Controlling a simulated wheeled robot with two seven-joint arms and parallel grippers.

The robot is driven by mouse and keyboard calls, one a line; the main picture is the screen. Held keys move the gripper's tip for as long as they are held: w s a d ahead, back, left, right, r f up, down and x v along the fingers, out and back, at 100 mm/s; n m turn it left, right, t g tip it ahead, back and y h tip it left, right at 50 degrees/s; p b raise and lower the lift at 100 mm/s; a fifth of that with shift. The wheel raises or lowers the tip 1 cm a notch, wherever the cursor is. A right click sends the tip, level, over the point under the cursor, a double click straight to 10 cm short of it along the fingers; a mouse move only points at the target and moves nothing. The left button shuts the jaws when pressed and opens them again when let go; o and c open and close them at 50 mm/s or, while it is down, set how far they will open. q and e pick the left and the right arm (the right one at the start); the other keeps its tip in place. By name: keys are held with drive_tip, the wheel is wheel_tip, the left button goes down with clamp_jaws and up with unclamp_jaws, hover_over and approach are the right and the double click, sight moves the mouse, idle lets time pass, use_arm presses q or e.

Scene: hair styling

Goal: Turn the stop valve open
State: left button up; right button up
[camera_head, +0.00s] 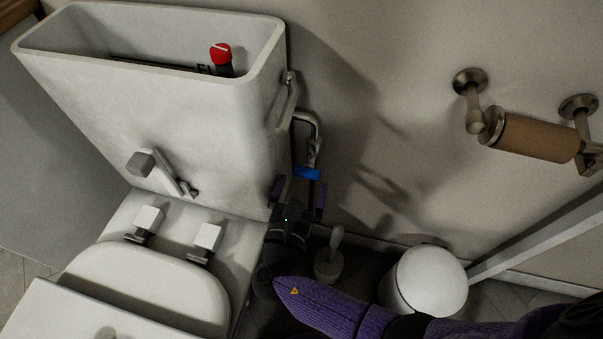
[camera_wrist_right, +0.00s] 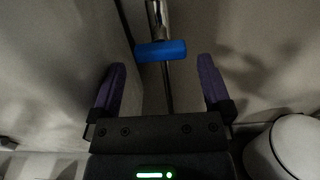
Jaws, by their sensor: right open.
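The stop valve's blue handle (camera_head: 307,173) is on a metal pipe (camera_head: 313,135) beside the open toilet tank. In the right wrist view the blue handle (camera_wrist_right: 161,51) lies crosswise over the pipe, ahead of my right gripper. My right gripper (camera_head: 299,194) is open, its purple fingers apart and empty. In the right wrist view the gripper (camera_wrist_right: 161,80) has its fingers to either side of the handle's line, with the handle just beyond the tips. No contact shows. My left gripper is not in view.
The toilet tank (camera_head: 150,95) stands without a lid, with a red-topped part (camera_head: 221,55) inside. A white bin (camera_head: 424,280) and a toilet brush (camera_head: 330,262) stand near my right arm. A paper roll (camera_head: 538,137) hangs on the wall at right.

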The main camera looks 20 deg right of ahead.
sight(308, 171)
drive_tip(key=shift+b+x, duration=0.3)
drive_tip(key=shift+x, duration=0.9)
drive_tip(key=shift+w+d, duration=0.15)
drive_tip(key=shift+w, duration=0.05)
drive_tip(key=c, duration=1.1)
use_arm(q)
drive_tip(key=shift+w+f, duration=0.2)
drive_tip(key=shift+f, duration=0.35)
